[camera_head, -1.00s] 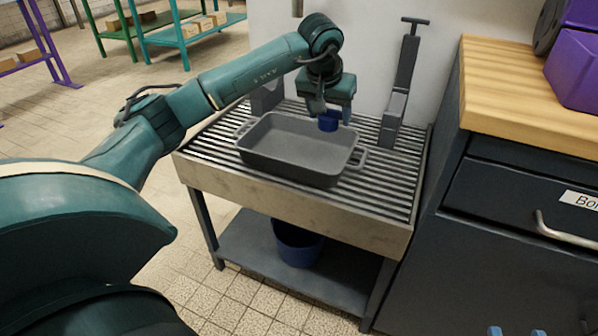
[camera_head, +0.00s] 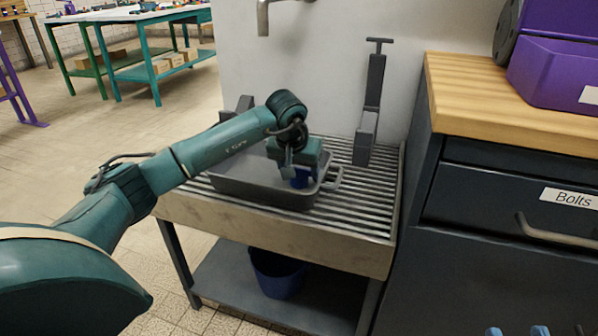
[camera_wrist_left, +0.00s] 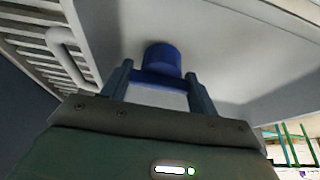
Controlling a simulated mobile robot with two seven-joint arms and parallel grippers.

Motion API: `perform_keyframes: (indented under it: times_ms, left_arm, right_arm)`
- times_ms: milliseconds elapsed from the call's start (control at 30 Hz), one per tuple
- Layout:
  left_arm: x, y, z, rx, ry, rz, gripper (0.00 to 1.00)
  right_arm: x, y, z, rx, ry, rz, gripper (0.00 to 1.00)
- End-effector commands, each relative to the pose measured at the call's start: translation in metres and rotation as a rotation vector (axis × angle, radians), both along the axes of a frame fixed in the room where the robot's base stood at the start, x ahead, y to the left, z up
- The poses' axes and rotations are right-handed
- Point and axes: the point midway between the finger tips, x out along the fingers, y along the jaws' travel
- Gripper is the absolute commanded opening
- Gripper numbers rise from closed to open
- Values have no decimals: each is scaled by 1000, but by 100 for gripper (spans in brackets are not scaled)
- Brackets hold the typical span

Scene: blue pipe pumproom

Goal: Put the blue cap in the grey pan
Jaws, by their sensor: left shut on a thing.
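The grey pan (camera_head: 262,197) is a rectangular dish with side handles on the slatted top of a metal stand. My left gripper (camera_head: 298,172) points down into the pan's right part. It is shut on the blue cap (camera_head: 301,180), which is inside the pan's outline. The left wrist view shows the cap (camera_wrist_left: 163,58) between the two fingers, with the pan's pale inner surface (camera_wrist_left: 225,45) around it. I cannot tell whether the cap touches the pan floor. Two blue fingertips, apart, show at the bottom edge as my right gripper (camera_head: 518,331); the rest is cut off.
A grey upright tool (camera_head: 370,105) stands on the slats behind the pan. A tap (camera_head: 263,18) is on the wall above. A dark cabinet with a wooden top (camera_head: 480,110) and purple bins (camera_head: 555,70) stands right. A blue bucket (camera_head: 277,275) sits on the lower shelf.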

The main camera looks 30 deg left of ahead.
Motion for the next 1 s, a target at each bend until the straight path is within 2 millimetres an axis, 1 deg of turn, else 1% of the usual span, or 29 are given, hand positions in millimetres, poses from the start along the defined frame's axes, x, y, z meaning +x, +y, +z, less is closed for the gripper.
perform_keyframes:
  times_ms: [167,200,267,467,567,667,767,900,1000]
  left_arm:
    - [0,0,-4,1,0,0,37]
    - [0,0,-3,0,0,0,63]
    - [0,0,-3,0,1,0,68]
    - [0,0,-3,1,1,0,68]
    - [0,0,1,0,0,0,68]
    - [-3,0,12,1,-1,0,68]
    - [-10,-2,31,1,-3,-1,68]
    - [-22,-5,61,1,-3,-1,68]
    - [-30,-7,79,1,-3,-1,68]
  right_arm:
    - [-1,0,-2,-1,2,0,36]
    - [-1,0,-1,-1,2,0,36]
    - [-1,0,-1,-1,2,0,36]
    - [0,0,-1,-1,1,-1,36]
    - [0,0,0,-1,2,-1,36]
    - [0,0,4,-1,7,-1,36]
    - [-1,0,5,-6,31,-2,36]
    - [-5,0,-6,-25,88,-16,36]
    - [-5,-1,-7,-42,88,-28,36]
